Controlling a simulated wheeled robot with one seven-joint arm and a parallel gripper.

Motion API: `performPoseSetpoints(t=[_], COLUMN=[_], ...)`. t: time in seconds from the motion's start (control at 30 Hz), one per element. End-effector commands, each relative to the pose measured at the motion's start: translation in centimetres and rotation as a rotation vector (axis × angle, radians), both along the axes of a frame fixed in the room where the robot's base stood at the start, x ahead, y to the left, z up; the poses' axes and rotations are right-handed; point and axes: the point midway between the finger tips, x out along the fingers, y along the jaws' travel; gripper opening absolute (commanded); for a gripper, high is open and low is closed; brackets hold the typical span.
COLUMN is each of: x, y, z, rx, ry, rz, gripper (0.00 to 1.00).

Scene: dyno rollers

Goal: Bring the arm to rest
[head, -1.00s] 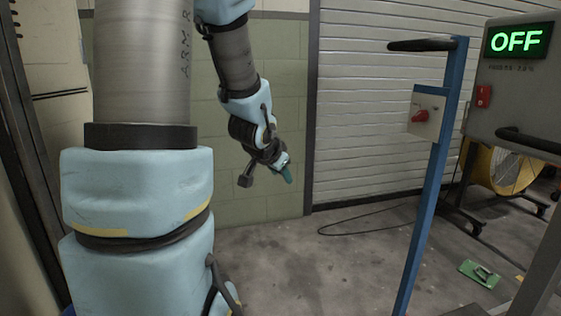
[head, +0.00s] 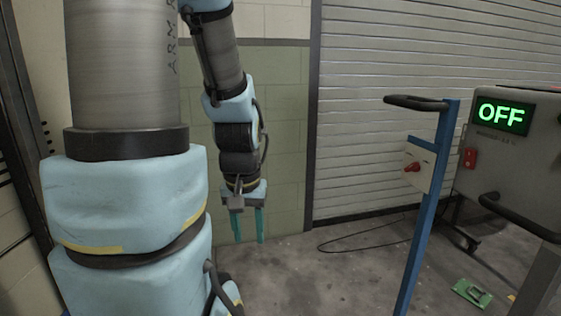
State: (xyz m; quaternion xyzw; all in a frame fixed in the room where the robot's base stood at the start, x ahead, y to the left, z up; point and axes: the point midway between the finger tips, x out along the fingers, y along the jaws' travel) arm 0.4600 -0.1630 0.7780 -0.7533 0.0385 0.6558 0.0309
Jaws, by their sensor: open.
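My arm shows in the head view, with its thick near links at the left and its far links hanging down near the middle. My gripper (head: 246,226) points downward in front of the green wall. Its two teal fingers are apart, with nothing between them. It hangs clear of the floor and touches nothing that I can see.
A blue post (head: 425,215) with a black handle and a red switch (head: 412,167) stands right of centre. A grey cabinet (head: 515,155) at the right has a green "OFF" display (head: 502,115). A green object (head: 472,292) and a cable (head: 350,245) lie on the floor.

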Motion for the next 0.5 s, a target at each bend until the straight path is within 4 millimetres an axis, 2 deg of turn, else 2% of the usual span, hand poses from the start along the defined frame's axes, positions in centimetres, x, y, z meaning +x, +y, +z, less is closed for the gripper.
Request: performPoseSetpoints(t=[0.03, 0.2, 0.4, 0.5], x=[0.0, 0.0, 0.0, 0.0], y=[0.0, 0.0, 0.0, 0.0], z=[3.3, 8.6, 13.7, 15.2], rx=[0.0, 0.0, 0.0, 0.0], ry=[0.0, 0.0, 0.0, 0.0], rz=[0.0, -0.001, -0.001, -0.001], gripper=[0.45, 0.45, 0.45, 0.45])
